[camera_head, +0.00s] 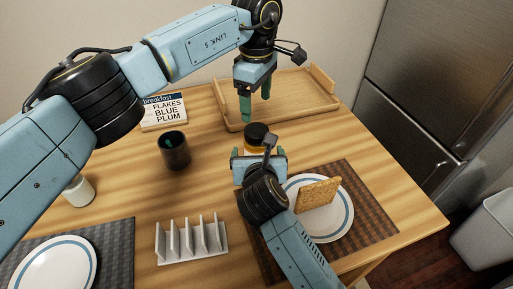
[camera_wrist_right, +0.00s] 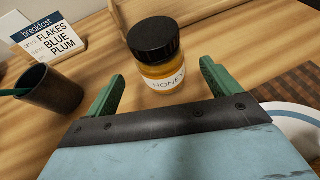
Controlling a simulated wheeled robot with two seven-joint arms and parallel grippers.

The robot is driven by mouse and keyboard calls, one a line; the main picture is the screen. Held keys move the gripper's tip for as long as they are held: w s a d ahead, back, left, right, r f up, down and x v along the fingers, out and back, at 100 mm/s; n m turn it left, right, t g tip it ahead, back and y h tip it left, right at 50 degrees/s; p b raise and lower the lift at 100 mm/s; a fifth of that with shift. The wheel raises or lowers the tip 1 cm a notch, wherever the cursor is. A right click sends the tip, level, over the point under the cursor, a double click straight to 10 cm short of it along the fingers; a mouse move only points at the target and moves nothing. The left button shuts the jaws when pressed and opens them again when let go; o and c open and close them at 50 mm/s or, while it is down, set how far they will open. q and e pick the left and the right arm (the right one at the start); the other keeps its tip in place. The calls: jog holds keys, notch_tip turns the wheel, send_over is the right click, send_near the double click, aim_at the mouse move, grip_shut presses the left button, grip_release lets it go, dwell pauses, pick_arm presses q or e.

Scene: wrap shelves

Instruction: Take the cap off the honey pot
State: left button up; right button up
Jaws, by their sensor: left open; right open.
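The honey pot (camera_wrist_right: 163,72) is a small amber jar with a white label, standing upright on the table. Its black cap (camera_wrist_right: 153,38) is on top, and the cap also shows in the head view (camera_head: 256,132). My right gripper (camera_wrist_right: 158,88) is open, its green fingers pointing at the jar with the jar just beyond and between them, seemingly not touched. In the head view the right gripper (camera_head: 260,158) hides the lower part of the jar. My left gripper (camera_head: 256,108) is open and empty, pointing down above and slightly behind the cap.
A wooden tray (camera_head: 312,102) lies behind the jar. A dark cup (camera_head: 174,152) and a breakfast sign (camera_head: 164,112) stand to the left. A white rack (camera_head: 192,243) and a plate (camera_head: 340,222) with a bread slice (camera_head: 318,194) are nearer. A second plate (camera_head: 52,266) lies front left.

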aim_at(257, 130)
jog(key=shift+x, duration=2.6)
jog(key=c, duration=1.9)
pick_arm(q)
jog(key=m, duration=0.3)
jog(key=shift+m, duration=0.4)
pick_arm(e)
grip_shut()
pick_arm(q)
jog(key=m, duration=0.5)
jog(key=shift+f, duration=4)
